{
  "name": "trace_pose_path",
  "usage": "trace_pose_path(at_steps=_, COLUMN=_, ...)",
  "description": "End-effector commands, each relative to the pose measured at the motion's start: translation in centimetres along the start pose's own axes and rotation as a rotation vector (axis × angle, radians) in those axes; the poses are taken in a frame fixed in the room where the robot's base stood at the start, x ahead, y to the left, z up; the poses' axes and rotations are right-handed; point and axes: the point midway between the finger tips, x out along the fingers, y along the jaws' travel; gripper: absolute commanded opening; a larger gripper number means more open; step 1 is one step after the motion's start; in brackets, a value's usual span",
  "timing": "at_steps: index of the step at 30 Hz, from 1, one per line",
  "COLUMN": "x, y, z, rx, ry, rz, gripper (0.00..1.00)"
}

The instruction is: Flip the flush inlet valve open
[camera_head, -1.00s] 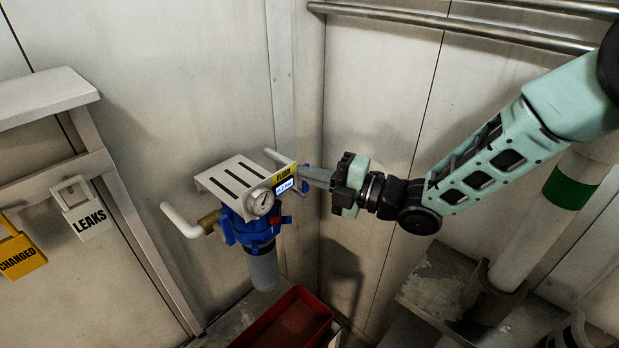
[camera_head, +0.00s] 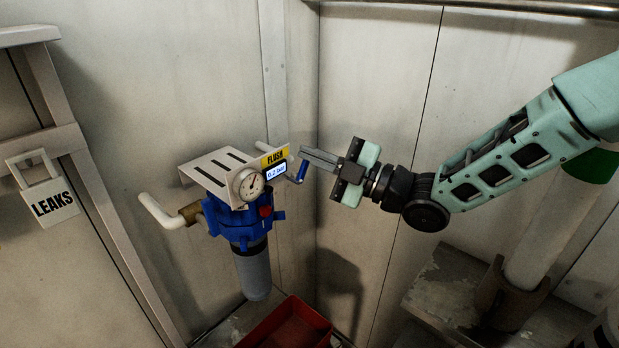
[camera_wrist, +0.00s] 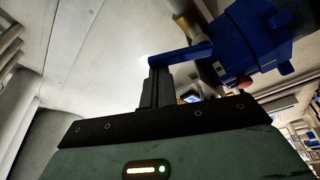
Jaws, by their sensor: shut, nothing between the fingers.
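The flush inlet valve's blue lever (camera_head: 303,169) is at the right end of the flush filter unit, by the yellow FLUSH label (camera_head: 274,156). In the head view it hangs down at a slant. In the wrist view the blue lever (camera_wrist: 182,55) runs across just beyond my fingertips. My gripper (camera_head: 306,154) is shut and empty. Its fingers point left, with the tips at the lever's upper part. They also show in the wrist view (camera_wrist: 158,68). I cannot tell whether they touch the lever.
The blue filter housing (camera_head: 236,220) carries a round gauge (camera_head: 249,185) and a small display reading about 0.2 bar (camera_head: 277,172). A slotted metal bracket (camera_head: 205,168) is above it. A red tray (camera_head: 287,325) lies below. A LEAKS tag (camera_head: 50,200) hangs at left. Walls stand close behind.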

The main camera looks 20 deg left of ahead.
Motion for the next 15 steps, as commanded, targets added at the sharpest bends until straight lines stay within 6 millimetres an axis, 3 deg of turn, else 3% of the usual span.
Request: trace_pose_path(at_steps=15, x=-1.0, y=-0.5, z=2.8, rx=0.464, ry=-0.001, rz=0.163, gripper=0.0)
